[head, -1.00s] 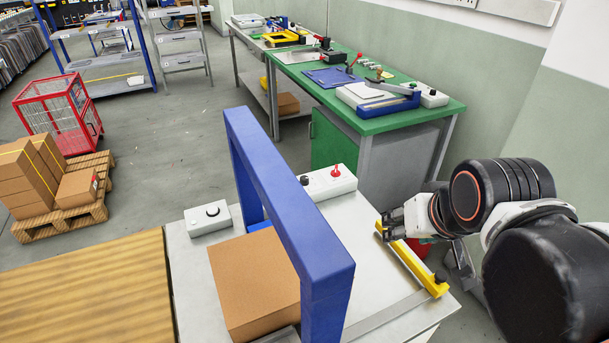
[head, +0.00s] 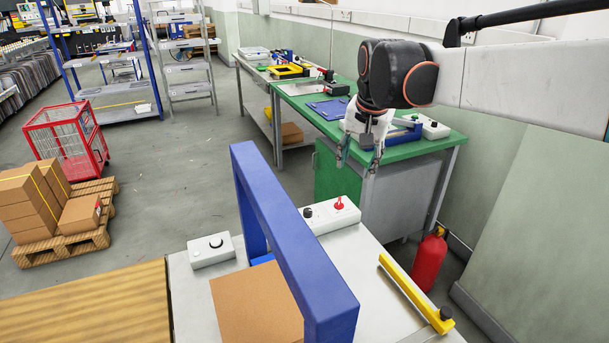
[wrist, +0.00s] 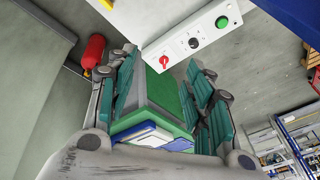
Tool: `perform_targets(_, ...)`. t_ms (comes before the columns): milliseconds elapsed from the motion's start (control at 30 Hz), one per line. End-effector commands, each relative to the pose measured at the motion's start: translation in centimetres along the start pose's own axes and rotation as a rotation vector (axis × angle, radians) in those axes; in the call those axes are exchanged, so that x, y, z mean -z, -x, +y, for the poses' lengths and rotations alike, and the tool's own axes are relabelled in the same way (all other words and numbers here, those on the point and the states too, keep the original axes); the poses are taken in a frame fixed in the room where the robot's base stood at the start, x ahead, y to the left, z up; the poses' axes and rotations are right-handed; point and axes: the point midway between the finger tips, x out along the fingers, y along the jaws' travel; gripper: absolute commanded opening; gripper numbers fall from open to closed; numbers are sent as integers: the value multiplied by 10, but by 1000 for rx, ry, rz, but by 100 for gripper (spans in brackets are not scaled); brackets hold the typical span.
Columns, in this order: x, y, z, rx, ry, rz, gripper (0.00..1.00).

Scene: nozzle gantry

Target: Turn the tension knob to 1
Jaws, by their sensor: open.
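A white control box (head: 328,216) stands on the grey machine top behind the blue gantry. It bears a red knob (head: 339,203) and a black knob (head: 307,212). The wrist view shows its red knob (wrist: 164,62), black knob (wrist: 194,43) and a green button (wrist: 222,22) in a row. Labels and scale marks are too small to read, so I cannot tell which knob is tension. My gripper (head: 359,162) is open and empty, pointing down, above and beyond the control box.
The blue gantry (head: 290,240) rises over a cardboard box (head: 255,303). A yellow bar (head: 412,292) lies at the machine's right side. A green workbench (head: 425,148) stands behind. A red extinguisher (head: 429,260) stands on the floor at right. Air above the control box is clear.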

Motion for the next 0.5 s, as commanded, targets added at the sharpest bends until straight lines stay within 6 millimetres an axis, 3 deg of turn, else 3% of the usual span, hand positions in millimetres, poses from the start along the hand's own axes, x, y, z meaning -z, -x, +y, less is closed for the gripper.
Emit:
perform_targets(200, 40, -39, -48, -40, -110, -63, 47)
perform_targets(500, 74, -110, -104, -110, -266, -137, 47)
